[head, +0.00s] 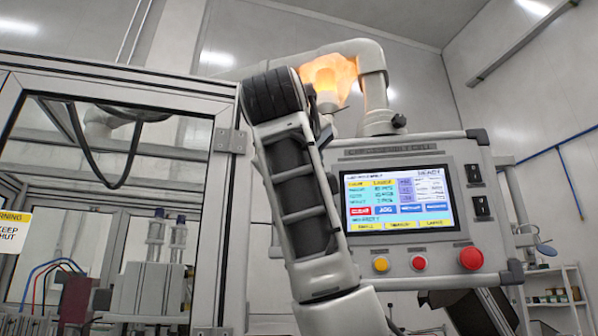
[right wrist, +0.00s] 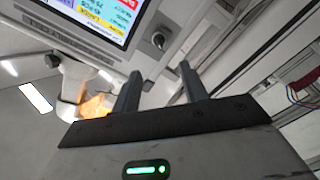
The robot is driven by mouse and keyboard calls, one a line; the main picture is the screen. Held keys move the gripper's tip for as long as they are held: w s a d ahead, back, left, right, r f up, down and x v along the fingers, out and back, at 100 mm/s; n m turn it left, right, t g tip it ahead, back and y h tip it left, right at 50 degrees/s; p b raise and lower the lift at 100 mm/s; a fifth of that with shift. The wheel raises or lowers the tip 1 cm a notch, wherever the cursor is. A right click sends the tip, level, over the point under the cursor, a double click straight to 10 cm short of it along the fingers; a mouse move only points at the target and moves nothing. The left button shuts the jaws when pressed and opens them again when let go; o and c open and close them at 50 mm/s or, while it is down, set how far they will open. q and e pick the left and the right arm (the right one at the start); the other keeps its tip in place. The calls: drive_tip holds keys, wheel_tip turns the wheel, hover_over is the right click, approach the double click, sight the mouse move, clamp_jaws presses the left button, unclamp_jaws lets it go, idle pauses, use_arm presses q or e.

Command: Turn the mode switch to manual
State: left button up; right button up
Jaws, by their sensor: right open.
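The control panel (head: 405,160) stands right of centre in the head view, with a lit screen (head: 399,200). My right arm crosses in front of its left side, and the right gripper is hidden there. In the right wrist view the panel (right wrist: 150,62) appears turned over, with a small dark rotary knob (right wrist: 158,40) beside the screen (right wrist: 92,14). The knob looks like the mode switch; its setting is too small to read. My right gripper (right wrist: 158,78) is open and empty, its fingertips pointing towards the panel near the knob, apparently apart from it. My left gripper is not in view.
The panel carries a yellow button (head: 381,264), a red button (head: 418,262), a larger red mushroom button (head: 471,258) and two black switches (head: 473,174) (head: 481,206). A framed glass enclosure (head: 222,140) stands close on the left.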

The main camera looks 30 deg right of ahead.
drive_tip(key=shift+b+v, duration=0.3)
drive_tip(key=shift+v, duration=1.85)
